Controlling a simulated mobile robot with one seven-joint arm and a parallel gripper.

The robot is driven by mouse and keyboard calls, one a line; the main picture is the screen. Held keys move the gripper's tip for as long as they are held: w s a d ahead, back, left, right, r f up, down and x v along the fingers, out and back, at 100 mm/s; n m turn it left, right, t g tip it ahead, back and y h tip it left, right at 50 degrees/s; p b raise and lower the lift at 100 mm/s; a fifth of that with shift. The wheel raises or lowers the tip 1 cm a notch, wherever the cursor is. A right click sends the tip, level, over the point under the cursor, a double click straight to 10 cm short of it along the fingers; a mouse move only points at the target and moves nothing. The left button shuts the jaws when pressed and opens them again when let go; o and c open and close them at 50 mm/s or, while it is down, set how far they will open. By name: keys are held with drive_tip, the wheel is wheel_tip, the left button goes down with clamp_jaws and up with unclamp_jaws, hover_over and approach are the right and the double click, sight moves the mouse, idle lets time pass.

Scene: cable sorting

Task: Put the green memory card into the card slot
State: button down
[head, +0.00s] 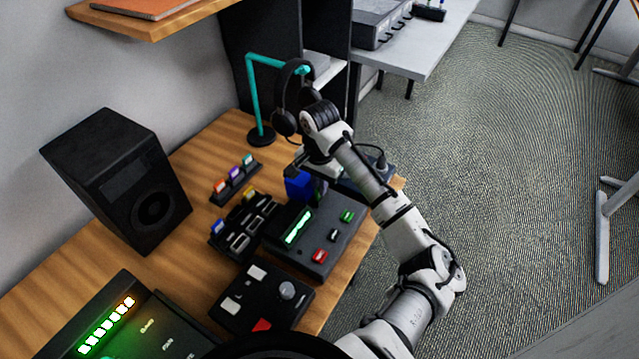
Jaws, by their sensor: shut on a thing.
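My gripper (318,184) points down over the back of a dark device (284,252) at the desk's right side. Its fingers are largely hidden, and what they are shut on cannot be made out. A blue block (298,186) shows just left of the fingers; I cannot tell whether they touch. A small rack (236,187) holds upright cards, one of which looks green (247,160). A second dark holder (244,228) has blue and yellow cards and several pale slots. I cannot tell which opening is the card slot.
The device has a lit green display (298,226) and green, white and red pieces on top. A control box (262,301) lies in front. A speaker (119,180) stands left. Headphones (290,95) hang on a teal stand (252,95) behind my gripper.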

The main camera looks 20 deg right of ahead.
drive_tip(key=c, duration=1.5)
unclamp_jaws()
drive_tip(key=shift+c, duration=0.3)
drive_tip(key=shift+o, duration=0.5)
drive_tip(key=shift+o, duration=0.7)
drive_tip(key=shift+w+a+r+p, duration=0.1)
drive_tip(key=shift+w+r+p, duration=0.05)
drive_tip(key=shift+r+p, duration=1.65)
drive_tip(key=shift+o, duration=0.8)
drive_tip(key=shift+a+r, duration=0.1)
drive_tip(key=shift+r, duration=1.6)
